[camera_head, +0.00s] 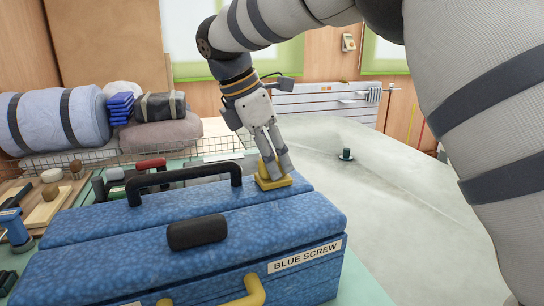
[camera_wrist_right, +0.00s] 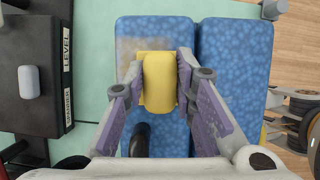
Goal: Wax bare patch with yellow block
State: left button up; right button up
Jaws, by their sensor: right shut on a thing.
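My right gripper (camera_head: 270,160) is shut on a yellow block (camera_head: 275,181), low over the lid of a blue case (camera_head: 100,228) labelled BLUE SCREW. In the right wrist view the block (camera_wrist_right: 159,82) sits between the two fingers of the gripper (camera_wrist_right: 160,80), over the left of two blue lid halves (camera_wrist_right: 232,60). A dull greyish-tan bare patch (camera_wrist_right: 128,48) shows beside the block's upper left; the block may hide part of it. The block seems to touch the lid, but I cannot be sure. My left gripper is not in view.
A black carry handle (camera_head: 165,177) arches over the lid left of the block. A wire basket with rolled bundles (camera_head: 65,118) stands behind. A black box (camera_wrist_right: 35,75) lies left in the wrist view. The pale surface (camera_head: 390,185) at right is mostly clear.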

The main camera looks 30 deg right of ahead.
jog(key=shift+s+a, duration=0.2)
jog(key=shift+s, duration=1.3)
jog(key=shift+w+d+f+b, duration=0.1)
jog(key=shift+w+f+b, duration=0.2)
jog(key=shift+w, duration=0.55)
jog(key=shift+w+d+b, duration=0.15)
jog(key=shift+w+b, duration=0.2)
jog(key=shift+w, duration=0.45)
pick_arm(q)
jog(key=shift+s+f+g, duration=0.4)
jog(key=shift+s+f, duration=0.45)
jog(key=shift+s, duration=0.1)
pick_arm(e)
jog(key=shift+w+r, duration=0.1)
jog(key=shift+w, duration=0.05)
